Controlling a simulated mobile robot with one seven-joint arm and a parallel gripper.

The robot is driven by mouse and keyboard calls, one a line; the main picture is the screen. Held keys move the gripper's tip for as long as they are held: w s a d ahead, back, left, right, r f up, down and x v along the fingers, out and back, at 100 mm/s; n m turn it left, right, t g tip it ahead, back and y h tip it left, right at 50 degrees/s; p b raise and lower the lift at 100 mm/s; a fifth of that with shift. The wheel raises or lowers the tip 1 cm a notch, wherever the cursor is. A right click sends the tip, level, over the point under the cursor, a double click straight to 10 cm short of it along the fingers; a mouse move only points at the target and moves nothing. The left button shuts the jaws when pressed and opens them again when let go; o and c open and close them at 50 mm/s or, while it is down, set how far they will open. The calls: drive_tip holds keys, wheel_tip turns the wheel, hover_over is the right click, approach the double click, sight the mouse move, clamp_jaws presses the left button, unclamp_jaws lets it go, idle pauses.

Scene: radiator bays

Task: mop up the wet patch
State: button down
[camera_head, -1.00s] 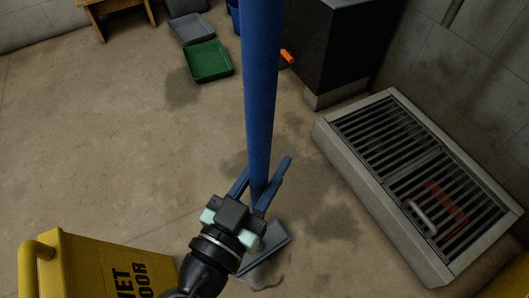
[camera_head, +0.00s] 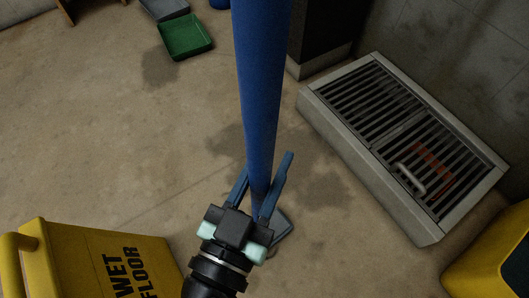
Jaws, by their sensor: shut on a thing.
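My gripper (camera_head: 264,176) is shut on the blue mop handle (camera_head: 261,80), which rises through the middle of the view. The flat blue-grey mop head (camera_head: 283,226) is mostly hidden behind my gripper and appears to be at floor level. A dark patch (camera_head: 325,188) lies on the concrete just right of and beyond the mop head. Another dark patch (camera_head: 226,141) lies farther off, left of the handle. A third (camera_head: 160,68) is near the green tray. I cannot tell which of these are wet and which are stains.
A yellow wet-floor sign (camera_head: 115,265) stands at lower left. A low grated unit (camera_head: 345,135) stands on the right. Another yellow object (camera_head: 497,255) is at the right edge. A green tray (camera_head: 186,36) lies at the back.

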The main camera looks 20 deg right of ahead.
sight(262, 195)
drive_tip(key=shift+s+d+p, duration=1.05)
drive_tip(key=shift+s+p, duration=0.4)
drive_tip(key=shift+s, duration=2.55)
drive_tip(key=shift+w+a+p, duration=0.1)
drive_tip(key=shift+w+a, duration=0.45)
drive_tip(key=shift+w, duration=0.3)
drive_tip(key=shift+w+a+p, duration=0.1)
drive_tip(key=shift+w+a, duration=0.5)
drive_tip(key=shift+w, duration=0.25)
drive_tip(key=shift+w+a+p, duration=0.1)
drive_tip(key=shift+w+a, duration=0.45)
drive_tip(key=shift+w, duration=0.3)
drive_tip(key=w+a+b, duration=0.3)
drive_tip(key=w, duration=0.7)
drive_tip(key=w+a+b, duration=0.3)
drive_tip(key=w+a, duration=0.1)
drive_tip(key=w, duration=0.6)
drive_tip(key=w+a+b, duration=0.3)
drive_tip(key=w+b, duration=0.1)
drive_tip(key=w, duration=0.6)
drive_tip(key=shift+w+a, duration=0.15)
drive_tip(key=shift+w, duration=0.1)
